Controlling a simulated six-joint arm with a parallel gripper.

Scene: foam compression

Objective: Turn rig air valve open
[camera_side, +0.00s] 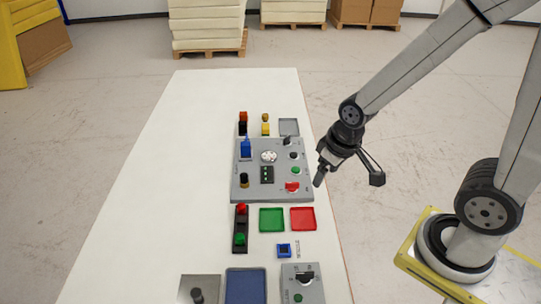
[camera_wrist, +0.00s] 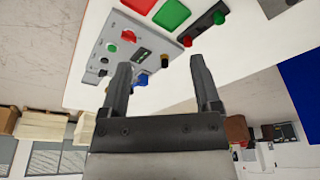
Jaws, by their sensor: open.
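The grey rig panel (camera_side: 245,187) lies on the white table. A red handle (camera_side: 292,187), which looks like the air valve, sits near its lower right corner; its turn position is too small to read. It also shows in the wrist view as a red part (camera_wrist: 128,36) on the panel. My gripper (camera_side: 318,181) is just right of the panel, beyond the table's right edge in the picture, apart from the red handle. In the wrist view my gripper (camera_wrist: 161,65) has its two fingers spread with nothing between them.
A green tray (camera_side: 271,219) and a red tray (camera_side: 303,218) lie below the panel. A button box (camera_side: 240,230) stands left of them. A blue block (camera_side: 245,149) and a dark knob (camera_side: 244,181) rise from the panel. The table's left side is clear.

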